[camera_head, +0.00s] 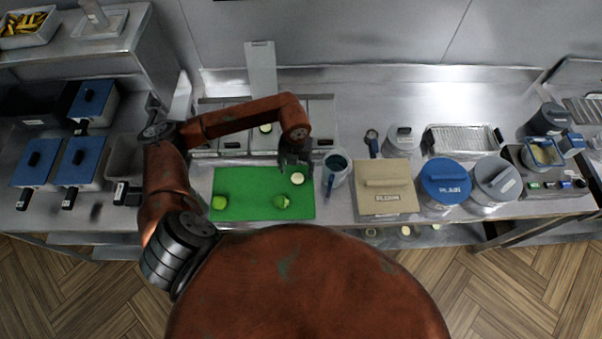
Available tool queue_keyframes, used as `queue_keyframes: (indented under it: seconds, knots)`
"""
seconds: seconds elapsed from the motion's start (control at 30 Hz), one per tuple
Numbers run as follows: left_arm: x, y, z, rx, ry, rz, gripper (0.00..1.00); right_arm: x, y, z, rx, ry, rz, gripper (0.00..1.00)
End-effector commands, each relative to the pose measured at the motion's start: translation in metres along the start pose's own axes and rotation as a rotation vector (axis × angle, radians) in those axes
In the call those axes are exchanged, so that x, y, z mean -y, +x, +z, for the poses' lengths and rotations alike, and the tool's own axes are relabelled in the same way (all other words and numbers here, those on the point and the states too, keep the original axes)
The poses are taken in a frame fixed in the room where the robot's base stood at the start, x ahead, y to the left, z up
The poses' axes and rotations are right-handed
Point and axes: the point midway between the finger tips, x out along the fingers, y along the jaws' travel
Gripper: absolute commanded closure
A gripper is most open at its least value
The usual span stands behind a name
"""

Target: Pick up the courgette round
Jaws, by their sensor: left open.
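A pale courgette round (297,178) lies on the green cutting board (245,180), near its right edge. My left gripper (293,168) reaches in from above and hangs over the board, close to the round. It is open, and I see nothing between its fingers. The gap between the fingertips and the round is too small to judge. Another pale round (265,128) shows further back, below my left forearm, on the steel containers. My right gripper is out of view.
A blue-grey jug (337,166) stands just right of the board. A beige lidded box (385,190) and a blue-lidded tub (445,182) stand further right. Blue-lidded fryers (81,160) are at left.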

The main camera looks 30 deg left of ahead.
Motion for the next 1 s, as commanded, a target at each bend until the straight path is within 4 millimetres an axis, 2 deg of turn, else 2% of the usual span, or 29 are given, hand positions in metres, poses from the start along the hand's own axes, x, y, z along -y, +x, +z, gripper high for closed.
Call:
queue_keyframes:
  seconds: [0.2, 0.3, 0.4, 0.5, 0.63, 0.77, 1.0]
  knots:
    - [0.006, 0.021, 0.004, -0.003, 0.010, -0.002, 0.43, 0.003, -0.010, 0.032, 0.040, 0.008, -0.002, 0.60]
    - [0.005, 0.036, 0.009, -0.004, 0.009, -0.002, 0.43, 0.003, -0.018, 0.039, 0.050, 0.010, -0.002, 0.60]
    - [0.004, 0.051, 0.011, -0.003, 0.009, -0.003, 0.43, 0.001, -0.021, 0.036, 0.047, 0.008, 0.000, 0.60]
    - [0.004, 0.061, 0.011, -0.001, 0.009, -0.002, 0.43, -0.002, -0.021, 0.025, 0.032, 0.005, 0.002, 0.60]
    - [0.003, 0.065, 0.011, 0.000, 0.009, -0.002, 0.43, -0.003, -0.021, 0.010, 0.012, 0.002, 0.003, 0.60]
    - [0.003, 0.065, 0.011, 0.000, 0.008, -0.002, 0.43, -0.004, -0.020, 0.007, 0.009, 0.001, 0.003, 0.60]
    - [0.002, 0.065, 0.011, 0.000, 0.007, -0.002, 0.58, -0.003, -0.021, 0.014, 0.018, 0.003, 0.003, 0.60]
